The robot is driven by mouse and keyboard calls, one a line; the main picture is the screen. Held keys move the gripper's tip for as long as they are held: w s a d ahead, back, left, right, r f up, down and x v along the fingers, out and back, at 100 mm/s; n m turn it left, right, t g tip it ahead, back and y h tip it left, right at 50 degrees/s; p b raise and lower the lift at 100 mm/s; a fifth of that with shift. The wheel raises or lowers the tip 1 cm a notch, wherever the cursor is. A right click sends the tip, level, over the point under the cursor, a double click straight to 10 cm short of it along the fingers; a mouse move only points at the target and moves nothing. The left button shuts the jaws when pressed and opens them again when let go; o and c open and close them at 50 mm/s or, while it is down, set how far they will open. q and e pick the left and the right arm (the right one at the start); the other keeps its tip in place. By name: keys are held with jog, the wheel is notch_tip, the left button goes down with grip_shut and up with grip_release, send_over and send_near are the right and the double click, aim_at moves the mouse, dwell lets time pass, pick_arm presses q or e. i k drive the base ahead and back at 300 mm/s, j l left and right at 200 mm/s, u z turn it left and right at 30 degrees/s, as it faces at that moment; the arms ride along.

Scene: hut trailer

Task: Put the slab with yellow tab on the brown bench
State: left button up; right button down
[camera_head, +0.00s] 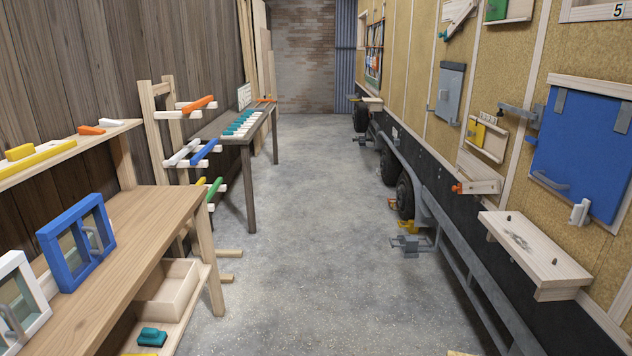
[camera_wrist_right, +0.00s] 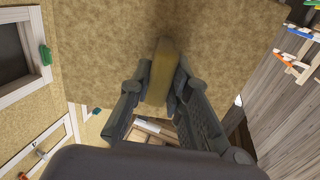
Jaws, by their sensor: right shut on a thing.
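In the right wrist view my right gripper (camera_wrist_right: 161,84) is shut on the yellow tab (camera_wrist_right: 163,58). The slab (camera_wrist_right: 225,55) behind the tab is a broad, tan, speckled panel filling much of the upper picture. Its top runs out of frame, and the gripper hides part of it. Neither gripper nor the slab shows in the head view. A dark brown bench (camera_head: 234,140) stands along the left wall, farther down the aisle, with a row of teal and white pieces on it. My left gripper is in neither view.
A lighter wooden workbench (camera_head: 150,218) at the near left holds blue and white window frames. A peg rack (camera_head: 158,125) stands between the benches. The concrete aisle (camera_head: 310,220) is clear.

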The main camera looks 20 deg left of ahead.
aim_at(164, 208)
jog(key=i+j+u, duration=0.15)
jog(key=i+u, duration=0.2)
jog(key=i, duration=0.5)
jog(key=i+l+u, duration=0.1)
jog(key=i+u, duration=0.25)
jog(key=i, duration=0.5)
jog(key=i+l+u, duration=0.1)
jog(key=i+u, duration=0.35)
jog(key=i+l+u, duration=0.2)
jog(key=u, duration=0.3)
jog(key=i+l+u, duration=0.25)
jog(key=u, duration=0.2)
jog(key=i+l+u, duration=0.2)
jog(key=l+u, duration=0.25)
jog(key=i+l+u, duration=0.1)
jog(key=l+u, duration=0.85)
jog(key=i+l, duration=0.05)
jog(key=l, duration=0.05)
